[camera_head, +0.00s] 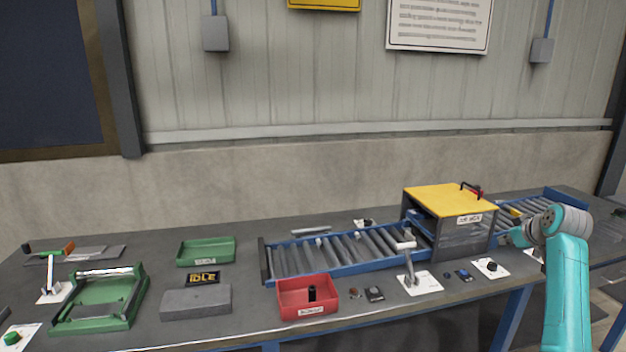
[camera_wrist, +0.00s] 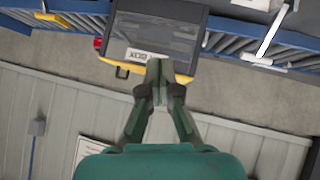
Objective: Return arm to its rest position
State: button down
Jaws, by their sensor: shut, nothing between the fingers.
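My teal arm (camera_head: 567,290) stands at the right side of the head view, in front of the table's right end. In the wrist view my gripper (camera_wrist: 158,70) is shut, with its fingertips together and nothing between them. The fingers overlap the label side of the yellow-topped box (camera_wrist: 160,35) in that picture; I cannot tell the distance, and no contact shows. In the head view the gripper's fingers are not clearly visible. The yellow-topped box (camera_head: 450,198) straddles the roller conveyor (camera_head: 340,250).
A red bin (camera_head: 290,298) holding a dark cylinder, a green tray (camera_head: 190,258), a grey block (camera_head: 190,302) and a green fixture (camera_head: 75,318) are on the table (camera_head: 150,325). A lever on a white plate (camera_head: 425,287) stands before the box. A wall (camera_head: 300,170) runs behind.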

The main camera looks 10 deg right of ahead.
jog(key=s+a+f, duration=0.1)
jog(key=a+f, duration=0.3)
jog(key=f, duration=0.3)
jog(key=a+f, duration=0.5)
jog(key=f, duration=0.3)
jog(key=s+a+f+m+t, duration=0.2)
jog(key=s+a+f, duration=1.75)
jog(key=a, duration=0.25)
jog(key=s+a+t, duration=0.1)
jog(key=s+a, duration=0.5)
jog(key=s, duration=0.5)
jog(key=s+a+t, duration=0.1)
jog(key=s+a, duration=0.5)
jog(key=s, duration=0.4)
jog(key=s+a+r+n+t+y, duration=0.1)
jog(key=s+a+r, duration=0.4)
jog(key=s+r, duration=1)
jog(key=s+y, duration=0.1)
jog(key=s, duration=0.2)
jog(key=shift+y, duration=0.3)
jog(key=shift+r, duration=0.1)
